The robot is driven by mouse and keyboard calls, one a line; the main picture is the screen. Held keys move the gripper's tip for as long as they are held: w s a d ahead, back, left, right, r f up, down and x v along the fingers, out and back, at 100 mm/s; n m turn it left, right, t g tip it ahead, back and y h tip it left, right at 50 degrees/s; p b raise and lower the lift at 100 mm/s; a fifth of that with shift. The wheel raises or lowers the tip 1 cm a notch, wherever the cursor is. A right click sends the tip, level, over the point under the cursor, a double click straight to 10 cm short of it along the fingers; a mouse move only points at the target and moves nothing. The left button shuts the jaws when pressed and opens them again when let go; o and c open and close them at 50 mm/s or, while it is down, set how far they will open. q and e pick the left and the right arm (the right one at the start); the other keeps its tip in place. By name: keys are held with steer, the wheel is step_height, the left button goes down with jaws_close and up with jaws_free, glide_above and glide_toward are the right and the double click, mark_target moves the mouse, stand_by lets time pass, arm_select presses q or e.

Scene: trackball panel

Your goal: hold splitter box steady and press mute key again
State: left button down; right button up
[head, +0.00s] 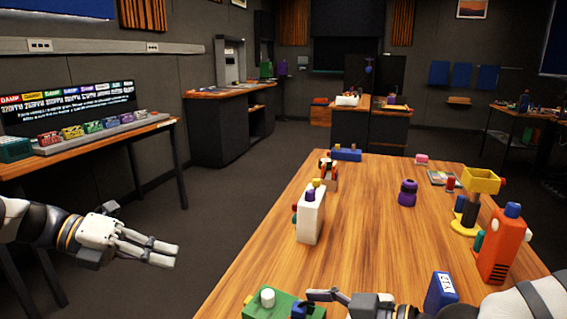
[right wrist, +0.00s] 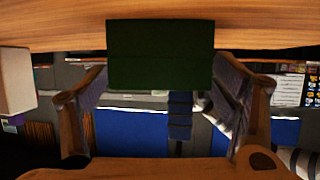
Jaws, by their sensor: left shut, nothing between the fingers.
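A green box (head: 262,308) with a white knob and a blue knob on top sits at the near edge of the wooden table; I cannot tell for sure that it is the splitter box. My right gripper (head: 312,301) is at its right side, partly cut off by the frame. In the right wrist view a dark green block (right wrist: 160,55) shows between the spread fingers of my right gripper (right wrist: 160,72); contact is unclear. My left gripper (head: 172,255) is shut and empty, off the table's left side. I cannot identify a mute key.
The wooden table (head: 365,215) holds a white box (head: 311,218), a purple item (head: 407,193), an orange box (head: 500,250), a yellow-topped stand (head: 481,181) and a blue box (head: 441,291). A side desk (head: 95,148) with coloured key blocks (head: 72,132) stands left. Open floor lies between.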

steer(key=v, duration=1.2)
steer(key=shift+s+f, duration=0.1)
steer(key=shift+f, duration=0.05)
steer(key=shift+o, duration=0.6)
steer(key=shift+o, duration=1.1)
steer(key=shift+d, duration=0.1)
